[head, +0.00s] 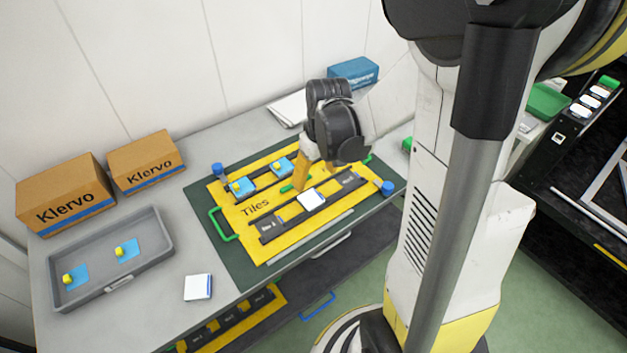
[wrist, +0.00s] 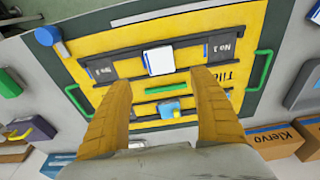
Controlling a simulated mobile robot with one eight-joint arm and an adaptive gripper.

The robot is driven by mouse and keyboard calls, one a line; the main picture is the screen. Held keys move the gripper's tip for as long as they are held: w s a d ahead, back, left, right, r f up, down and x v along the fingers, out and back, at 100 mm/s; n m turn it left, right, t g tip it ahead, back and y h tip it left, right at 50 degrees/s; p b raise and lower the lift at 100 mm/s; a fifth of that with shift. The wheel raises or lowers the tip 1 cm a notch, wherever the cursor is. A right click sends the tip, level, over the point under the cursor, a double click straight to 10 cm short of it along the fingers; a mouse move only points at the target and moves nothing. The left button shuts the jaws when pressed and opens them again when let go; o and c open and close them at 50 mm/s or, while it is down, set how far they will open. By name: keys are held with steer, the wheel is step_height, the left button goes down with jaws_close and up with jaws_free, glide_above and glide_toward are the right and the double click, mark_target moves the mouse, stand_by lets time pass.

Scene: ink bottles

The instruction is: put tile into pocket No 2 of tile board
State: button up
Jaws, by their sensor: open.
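The yellow tile board (head: 232,222) lies on a dark green mat on the table. A white tile with a blue edge (head: 311,199) lies in the middle of the board's front dark strip, between end pockets with number labels; the pocket label under it is hidden. It also shows in the wrist view (wrist: 159,61). A second white tile (head: 198,287) lies on the table, left of the board. My gripper (wrist: 161,78) is open and empty, its yellow fingers apart above the board near the middle white tile. In the head view my wrist partly hides the board's back right.
Light blue pieces with yellow knobs sit in the board's back strip (head: 240,186) and the grey tray (head: 109,285). Green handles (head: 222,226) and blue knobs (head: 387,188) edge the board. Two Klervo boxes (head: 65,193) stand at back left. Table between tray and mat is mostly clear.

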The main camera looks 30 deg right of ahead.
steer(key=s+a+r+t, duration=0.5)
steer(key=s+a+r, duration=0.4)
steer(key=a+r, duration=0.4)
steer(key=shift+a+r, duration=0.3)
steer(key=shift+r, duration=0.55)
step_height(320, 180, down, 3)
steer(key=b, duration=0.2)
steer(key=shift+b, duration=0.4)
